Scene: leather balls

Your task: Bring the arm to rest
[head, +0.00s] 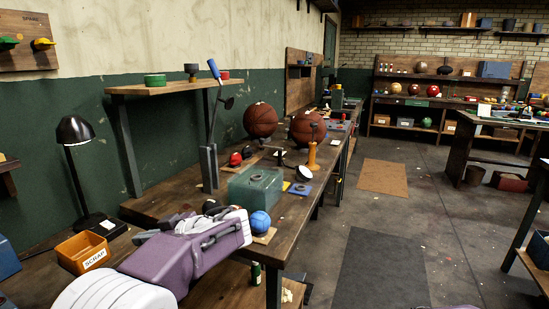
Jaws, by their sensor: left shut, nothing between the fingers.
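My left arm (190,260), purple and white, reaches in from the bottom left over the near end of the workbench. My left gripper (214,208) is at its far end, small and partly hidden by the arm's own housing; it is shut and holds nothing. It is close to the left of a blue ball (260,222) and nearer than a greenish translucent box (256,188). I cannot tell whether it touches the bench. My right gripper is not in view.
The floor (460,240) to the right is largely clear.

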